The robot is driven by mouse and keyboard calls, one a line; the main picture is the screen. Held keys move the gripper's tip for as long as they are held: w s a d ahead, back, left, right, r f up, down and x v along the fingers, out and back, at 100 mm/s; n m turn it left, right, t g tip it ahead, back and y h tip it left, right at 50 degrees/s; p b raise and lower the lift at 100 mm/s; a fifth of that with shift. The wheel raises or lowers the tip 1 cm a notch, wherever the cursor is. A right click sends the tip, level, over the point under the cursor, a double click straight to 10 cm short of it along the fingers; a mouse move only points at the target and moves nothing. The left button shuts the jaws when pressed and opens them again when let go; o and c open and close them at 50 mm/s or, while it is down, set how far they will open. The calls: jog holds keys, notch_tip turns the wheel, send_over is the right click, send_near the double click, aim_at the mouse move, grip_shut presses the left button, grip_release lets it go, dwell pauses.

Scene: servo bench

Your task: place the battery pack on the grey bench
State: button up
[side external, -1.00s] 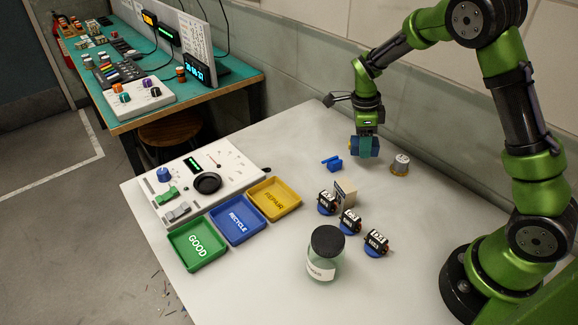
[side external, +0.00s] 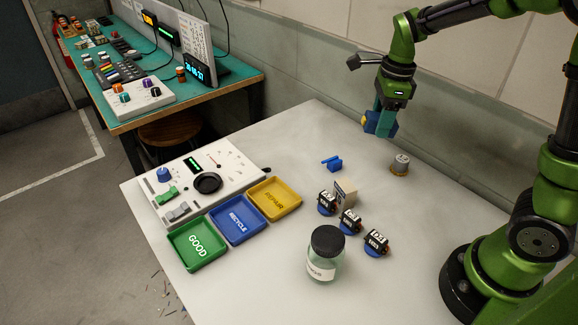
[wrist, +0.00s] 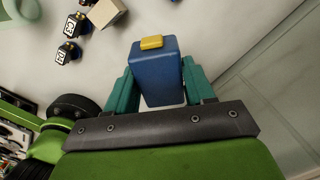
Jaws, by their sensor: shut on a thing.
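The battery pack (side external: 371,122) is a blue block with a yellow piece on its end. My gripper (side external: 384,121) is shut on it and holds it in the air above the back part of the grey bench (side external: 265,150). In the wrist view the battery pack (wrist: 158,75) sits between the two teal fingers, its yellow piece facing away from the wrist. The fingers cover part of its sides.
A silver cylinder on a tan base (side external: 400,163) and a blue bracket (side external: 332,163) stand below the gripper. Bare bench lies around the blue bracket.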

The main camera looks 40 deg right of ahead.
jog(key=w+a+f+n+y, duration=0.6)
jog(key=w+a+n+y, duration=0.1)
jog(key=w+a+y, duration=0.25)
jog(key=w+r+n+y, duration=0.1)
jog(key=w+r+y, duration=0.4)
jog(key=w+r, duration=0.15)
jog(key=y, duration=0.1)
send_over(299, 161)
notch_tip(299, 161, down, 5)
jog(key=shift+g, duration=0.3)
notch_tip(299, 161, down, 10)
jog(key=shift+r, duration=0.1)
jog(key=o, duration=1.2)
jog(key=shift+f, duration=0.2)
